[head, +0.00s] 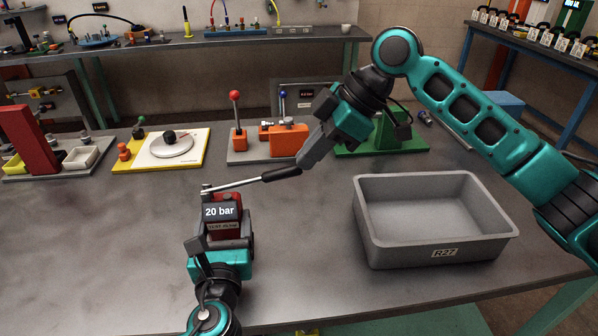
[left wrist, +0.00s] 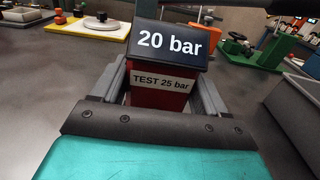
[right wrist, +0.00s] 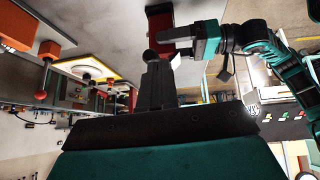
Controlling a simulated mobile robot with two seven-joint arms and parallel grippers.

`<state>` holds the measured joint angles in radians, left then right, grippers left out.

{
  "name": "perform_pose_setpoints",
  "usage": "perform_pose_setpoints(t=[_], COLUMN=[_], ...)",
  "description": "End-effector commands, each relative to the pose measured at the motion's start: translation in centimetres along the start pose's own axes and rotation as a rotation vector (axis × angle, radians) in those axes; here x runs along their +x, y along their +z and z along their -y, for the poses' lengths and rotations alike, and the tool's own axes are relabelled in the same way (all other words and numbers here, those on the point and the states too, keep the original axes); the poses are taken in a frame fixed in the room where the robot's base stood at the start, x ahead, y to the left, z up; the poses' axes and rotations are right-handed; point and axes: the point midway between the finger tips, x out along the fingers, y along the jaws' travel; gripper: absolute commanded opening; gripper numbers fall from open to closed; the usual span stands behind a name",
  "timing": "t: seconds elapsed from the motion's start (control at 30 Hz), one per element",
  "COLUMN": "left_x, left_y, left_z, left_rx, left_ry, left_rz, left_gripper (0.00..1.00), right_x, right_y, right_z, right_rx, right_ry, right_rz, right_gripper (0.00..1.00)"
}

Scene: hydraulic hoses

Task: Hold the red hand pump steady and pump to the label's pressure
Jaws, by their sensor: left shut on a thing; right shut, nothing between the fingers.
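The red hand pump (head: 214,236) stands on the grey table, its display (head: 221,211) reading "20 bar". Its label (left wrist: 164,81) reads "TEST 25 bar" in the left wrist view. My left gripper (head: 220,246) is shut on the pump body, one finger on each side. The pump's lever (head: 237,184) slopes slightly up to the right and ends in a black grip (head: 282,174). My right gripper (head: 309,158) is shut and empty, its fingertips at the end of that grip. I cannot tell whether they touch. The pump also shows in the right wrist view (right wrist: 160,22).
A grey bin (head: 436,250) marked R27 stands to the right of the pump. Behind are a yellow-edged board with a white disc (head: 171,146), an orange fixture (head: 289,141) with levers, and a green fixture (head: 388,140). The table left of the pump is clear.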

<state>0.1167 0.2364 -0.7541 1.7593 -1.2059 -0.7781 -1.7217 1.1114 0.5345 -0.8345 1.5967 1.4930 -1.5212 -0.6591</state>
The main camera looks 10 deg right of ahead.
Motion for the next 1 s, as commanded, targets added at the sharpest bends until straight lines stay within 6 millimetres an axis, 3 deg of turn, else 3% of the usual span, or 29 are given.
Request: perform_pose_setpoints(t=[0.2,0.4,1.0], left_x=[0.1,0.1,0.1], left_y=[0.1,0.1,0.1], left_z=[-0.1,-0.1,-0.1], left_rx=[0.001,0.003,0.006], left_ry=[0.001,0.002,0.003], left_rz=[0.002,0.002,0.003], left_gripper=[0.13,0.13,0.13], right_x=[-4.8,-7.1,-7.5], right_y=[-0.3,-0.5,-0.5], right_z=[-0.1,-0.1,0.0], right_rx=[-0.001,-0.002,-0.003], right_ry=[0.004,0.003,0.002], right_rz=[-0.003,-0.005,-0.005], right_gripper=[0.0,0.0,0.0])
